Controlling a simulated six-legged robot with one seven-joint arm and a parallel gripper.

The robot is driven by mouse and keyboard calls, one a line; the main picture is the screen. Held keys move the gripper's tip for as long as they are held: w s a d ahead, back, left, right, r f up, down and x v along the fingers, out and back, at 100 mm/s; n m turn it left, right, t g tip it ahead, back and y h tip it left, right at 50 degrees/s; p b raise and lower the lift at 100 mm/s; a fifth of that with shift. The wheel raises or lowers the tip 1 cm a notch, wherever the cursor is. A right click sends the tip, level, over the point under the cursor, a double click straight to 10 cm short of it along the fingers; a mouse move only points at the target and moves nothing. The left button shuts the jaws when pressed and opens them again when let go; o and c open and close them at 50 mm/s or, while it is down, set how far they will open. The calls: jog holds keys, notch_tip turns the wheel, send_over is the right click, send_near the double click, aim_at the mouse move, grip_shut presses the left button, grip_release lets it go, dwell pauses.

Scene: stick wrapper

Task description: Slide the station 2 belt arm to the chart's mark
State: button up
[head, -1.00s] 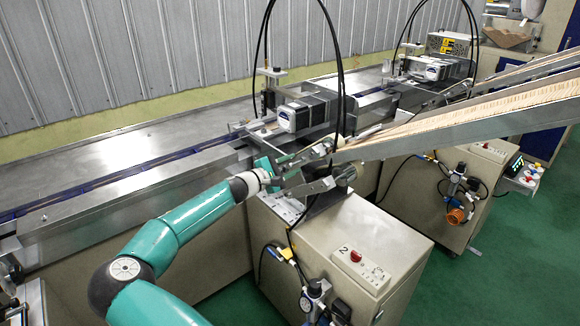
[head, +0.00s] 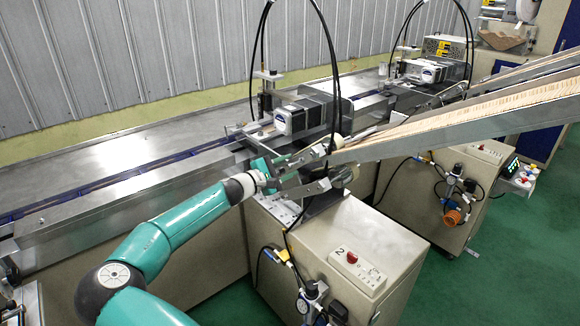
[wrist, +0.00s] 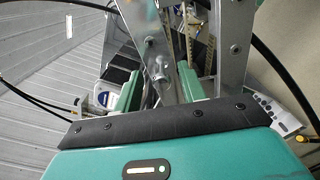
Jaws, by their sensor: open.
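The station 2 cabinet (head: 335,240) stands in the middle of the head view, with a "2" and a red button on its top. My gripper (head: 277,168) is at the metal linkage between this cabinet and the conveyor. In the wrist view my gripper's teal fingers (wrist: 158,88) are open, on both sides of a metal bar with a round knob (wrist: 161,72), which looks like the belt arm. Whether the fingers touch it I cannot tell. In the head view the belt arm (head: 306,190) is partly hidden by my gripper.
A sloped stick chute (head: 440,132) comes in from the right, close to my gripper. A black-and-silver motor unit (head: 305,115) sits behind, with black cables (head: 330,60) arching over. The long conveyor (head: 110,160) runs left. The green floor at right is clear.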

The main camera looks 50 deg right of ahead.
jog(key=w+a, duration=0.1)
jog(key=a, duration=1.1)
jog(key=shift+w+a, duration=0.15)
jog(key=shift+a, duration=0.05)
jog(key=s+a+f+m+y, duration=0.5)
jog(key=s+a+f+y, duration=0.1)
jog(key=s+f+y, duration=0.45)
jog(key=s+a+r+t+y, duration=0.2)
jog(key=s+a+r, duration=0.3)
jog(key=a, duration=0.3)
jog(key=s+a+r+t+y, duration=0.3)
jog(key=a+r, duration=0.3)
jog(key=a, duration=0.3)
jog(key=s+a+r+t+y, duration=0.2)
jog(key=s+a+r, duration=0.3)
jog(key=a, duration=0.4)
jog(key=shift+s+r+m, duration=0.4)
jog(key=shift+s, duration=0.45)
